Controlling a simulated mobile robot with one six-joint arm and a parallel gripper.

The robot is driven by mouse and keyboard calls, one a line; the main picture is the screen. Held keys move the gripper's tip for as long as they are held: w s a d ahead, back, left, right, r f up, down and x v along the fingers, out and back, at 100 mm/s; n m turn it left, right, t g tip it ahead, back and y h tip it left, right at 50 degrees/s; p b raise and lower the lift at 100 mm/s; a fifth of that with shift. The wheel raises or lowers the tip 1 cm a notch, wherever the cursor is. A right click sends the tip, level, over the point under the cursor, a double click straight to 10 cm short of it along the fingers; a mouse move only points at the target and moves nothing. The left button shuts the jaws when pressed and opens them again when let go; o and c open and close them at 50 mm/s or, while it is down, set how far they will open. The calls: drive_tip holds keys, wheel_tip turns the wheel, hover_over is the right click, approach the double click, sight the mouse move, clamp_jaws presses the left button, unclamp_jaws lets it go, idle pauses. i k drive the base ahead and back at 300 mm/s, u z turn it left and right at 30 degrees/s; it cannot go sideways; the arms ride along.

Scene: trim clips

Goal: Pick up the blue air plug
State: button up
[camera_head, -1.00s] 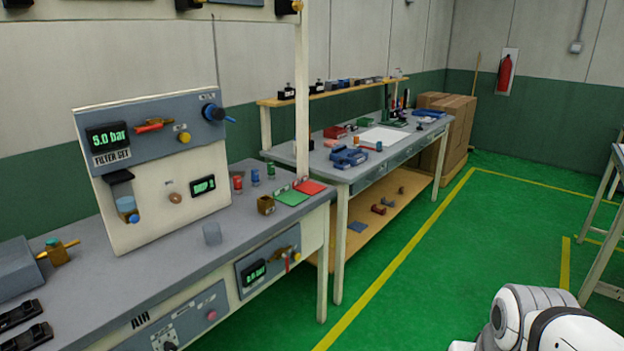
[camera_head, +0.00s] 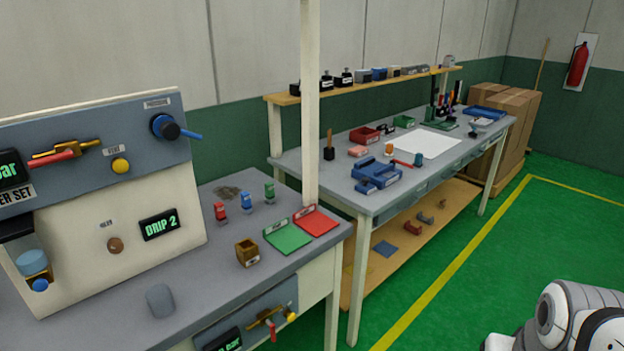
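The blue air plug (camera_head: 246,202) looks like a small upright blue piece on the grey bench top (camera_head: 205,268). It stands in a short row between a red plug (camera_head: 220,212) on its left and a green plug (camera_head: 269,191) on its right. Nothing covers it. My gripper is not in view. Only a white and grey part of my own arm shows at the lower right corner, well apart from the bench.
A panel with gauges (camera_head: 100,190) stands left of the plugs. A brown block (camera_head: 247,252), a grey cylinder (camera_head: 160,300), a green mat (camera_head: 287,236) and a red mat (camera_head: 316,222) lie nearby. A white post (camera_head: 310,100) rises behind the mats. Green floor (camera_head: 450,290) is open at right.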

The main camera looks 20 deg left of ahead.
sight(247, 205)
drive_tip(key=u, duration=0.5)
drive_tip(key=i, duration=1.55)
drive_tip(key=u, duration=0.9)
drive_tip(key=i, duration=0.4)
drive_tip(key=u, duration=0.25)
drive_tip(key=k, duration=0.8)
drive_tip(key=u, duration=0.15)
drive_tip(key=i, duration=0.8)
drive_tip(key=z, duration=0.05)
